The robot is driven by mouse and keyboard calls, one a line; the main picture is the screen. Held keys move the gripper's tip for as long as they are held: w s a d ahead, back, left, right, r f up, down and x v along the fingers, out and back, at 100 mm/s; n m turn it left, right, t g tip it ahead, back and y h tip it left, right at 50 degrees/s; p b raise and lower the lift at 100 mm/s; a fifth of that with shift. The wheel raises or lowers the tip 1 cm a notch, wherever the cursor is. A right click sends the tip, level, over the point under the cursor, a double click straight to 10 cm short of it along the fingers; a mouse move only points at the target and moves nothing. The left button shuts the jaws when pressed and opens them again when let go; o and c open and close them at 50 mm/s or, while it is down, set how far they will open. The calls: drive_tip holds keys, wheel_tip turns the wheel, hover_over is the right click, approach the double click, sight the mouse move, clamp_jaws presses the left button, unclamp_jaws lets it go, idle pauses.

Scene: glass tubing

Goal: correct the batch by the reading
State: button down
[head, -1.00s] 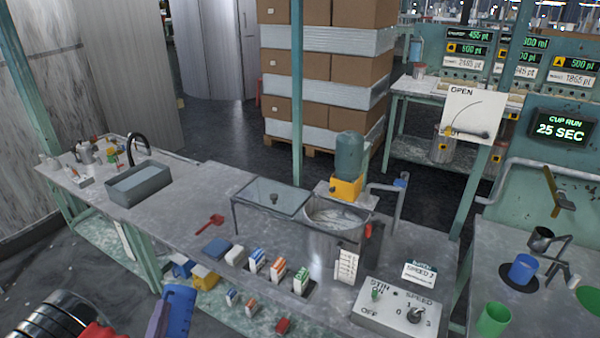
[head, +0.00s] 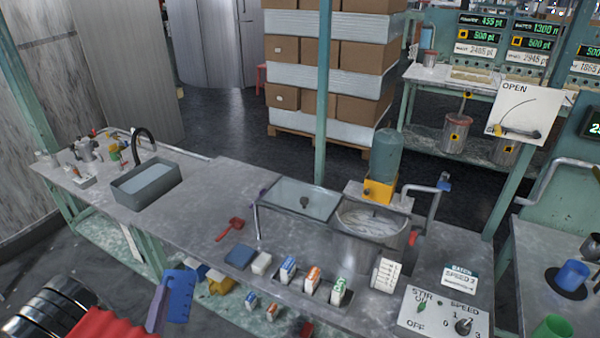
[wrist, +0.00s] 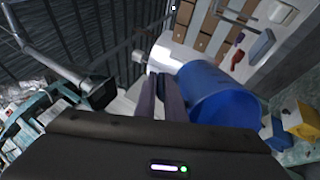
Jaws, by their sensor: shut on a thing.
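My gripper (head: 157,305) is at the lower left of the head view, shut on a blue measuring cup (head: 181,296) with pale scale marks. In the wrist view the cup (wrist: 222,96) sits against the right side of the purple-grey fingers (wrist: 160,98); its contents cannot be made out. The steel mixing pot (head: 368,245) holds a pale swirled liquid, beneath a green and yellow stirrer motor (head: 388,160). The control box (head: 444,318) has a stir switch (head: 421,306) and a speed knob (head: 463,326). A card beside it (head: 459,278) reads speed 2.
A glass-topped frame (head: 303,197) stands left of the pot. Several cartons (head: 312,279) line the bench front, near a red scoop (head: 230,229). A sink (head: 147,183) is at the left. Another blue cup (head: 571,275) and a green cup (head: 553,327) stand at the right. Readouts (head: 482,20) hang behind.

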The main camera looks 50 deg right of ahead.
drive_tip(key=shift+w+a, duration=0.1)
drive_tip(key=shift+w, duration=0.2)
